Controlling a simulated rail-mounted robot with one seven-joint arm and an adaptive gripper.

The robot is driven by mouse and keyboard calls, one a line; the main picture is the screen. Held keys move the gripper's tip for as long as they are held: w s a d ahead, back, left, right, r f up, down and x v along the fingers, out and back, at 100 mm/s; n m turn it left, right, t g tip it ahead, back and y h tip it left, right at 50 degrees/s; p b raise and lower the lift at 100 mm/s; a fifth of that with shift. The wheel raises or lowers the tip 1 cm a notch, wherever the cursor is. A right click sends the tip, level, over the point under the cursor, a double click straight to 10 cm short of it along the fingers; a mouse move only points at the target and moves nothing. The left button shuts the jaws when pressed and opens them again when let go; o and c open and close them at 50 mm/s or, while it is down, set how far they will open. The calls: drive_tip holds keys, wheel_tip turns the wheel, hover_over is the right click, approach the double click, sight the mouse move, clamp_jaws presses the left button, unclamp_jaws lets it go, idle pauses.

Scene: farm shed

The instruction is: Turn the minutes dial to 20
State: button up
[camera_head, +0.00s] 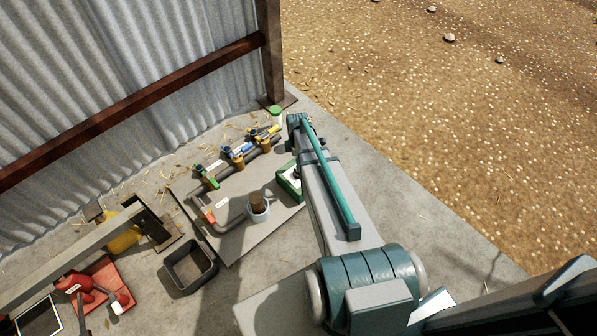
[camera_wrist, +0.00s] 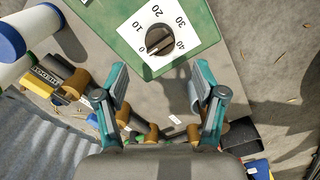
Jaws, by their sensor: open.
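The minutes dial is a dark round knob (camera_wrist: 159,41) on a white face (camera_wrist: 140,22) printed 0, 10, 20, 30 and 40. The face is on a green box (camera_wrist: 204,22). In the head view the green box (camera_head: 287,182) is partly hidden by my arm, and my fingers cannot be made out.
In the head view, several valves (camera_head: 237,156) with coloured handles and a bent pipe (camera_head: 211,217) share a grey board (camera_head: 238,238) left of the box. A cup (camera_head: 257,208) stands close by. A dark bin (camera_head: 190,268) is nearer. A corrugated wall (camera_head: 110,65) stands behind.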

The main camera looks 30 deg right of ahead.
wheel_tip(320, 180, down, 8)
drive_tip(key=shift+r+b, duration=0.15)
drive_tip(key=shift+b, duration=0.8)
drive_tip(key=c, duration=1.1)
drive_tip(key=shift+c, duration=0.2)
drive_tip(key=shift+r+m+p, duration=0.1)
drive_tip(key=shift+m+p, duration=0.2)
